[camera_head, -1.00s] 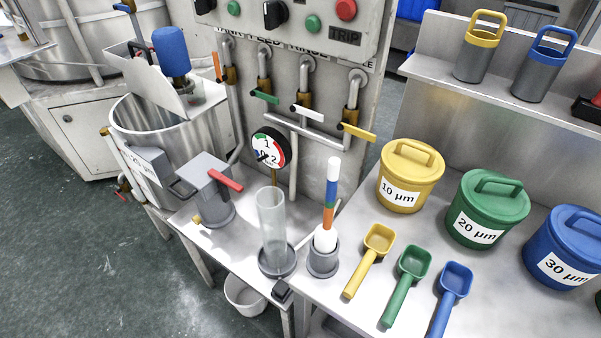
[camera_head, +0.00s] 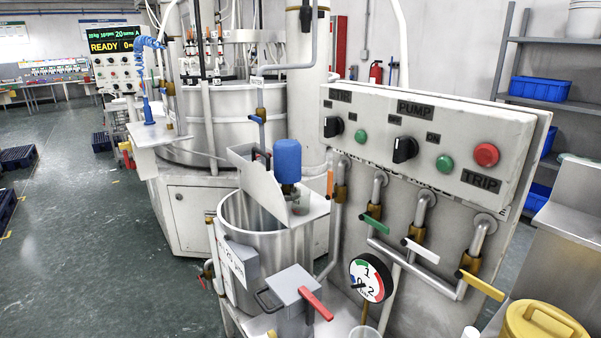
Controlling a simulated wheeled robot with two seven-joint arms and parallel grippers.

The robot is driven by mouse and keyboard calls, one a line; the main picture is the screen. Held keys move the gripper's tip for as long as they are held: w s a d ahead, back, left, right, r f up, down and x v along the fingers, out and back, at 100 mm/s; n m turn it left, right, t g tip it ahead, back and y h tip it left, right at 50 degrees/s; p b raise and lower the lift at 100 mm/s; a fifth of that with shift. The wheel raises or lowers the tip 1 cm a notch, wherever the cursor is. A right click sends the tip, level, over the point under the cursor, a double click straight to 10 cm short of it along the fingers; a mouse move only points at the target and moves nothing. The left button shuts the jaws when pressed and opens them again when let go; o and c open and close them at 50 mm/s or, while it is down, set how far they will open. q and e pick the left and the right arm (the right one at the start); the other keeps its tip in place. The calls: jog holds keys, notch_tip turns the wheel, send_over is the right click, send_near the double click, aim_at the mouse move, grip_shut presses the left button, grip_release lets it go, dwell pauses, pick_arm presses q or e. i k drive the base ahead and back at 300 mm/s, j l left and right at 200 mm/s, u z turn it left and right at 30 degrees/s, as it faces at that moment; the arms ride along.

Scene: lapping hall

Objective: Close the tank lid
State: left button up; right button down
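The steel tank (camera_head: 262,262) stands left of the control panel. The tank lid (camera_head: 257,184) is a flat light-grey plate that stands tilted up above the rim, so the tank's left part is open and its inner wall shows. A blue motor (camera_head: 287,160) sits behind the lid on a fixed cover at the tank's right side. Neither of my grippers is in view, so whether they are open or shut does not show.
A grey box with a red lever (camera_head: 316,304) stands in front of the tank. A control panel (camera_head: 425,140), coloured valve handles (camera_head: 419,251) and a pressure gauge (camera_head: 370,278) are on the right. A large machine (camera_head: 235,120) stands behind.

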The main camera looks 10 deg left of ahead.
aim_at(257, 179)
jog(key=i+j, duration=0.25)
jog(key=j, duration=0.15)
jog(key=i+j, duration=0.2)
jog(key=j, duration=0.25)
jog(key=i+j+z, duration=0.1)
jog(key=i+j, duration=0.15)
jog(key=j, duration=0.15)
jog(key=i+j, duration=0.2)
jog(key=j, duration=0.25)
jog(key=i+j, duration=0.2)
jog(key=j, duration=0.2)
jog(key=i+j+z, duration=0.1)
jog(key=j, duration=0.35)
jog(key=i+j, duration=0.3)
jog(key=j, duration=0.15)
jog(key=i+j, duration=0.2)
jog(key=j, duration=0.25)
jog(key=i+z, duration=0.05)
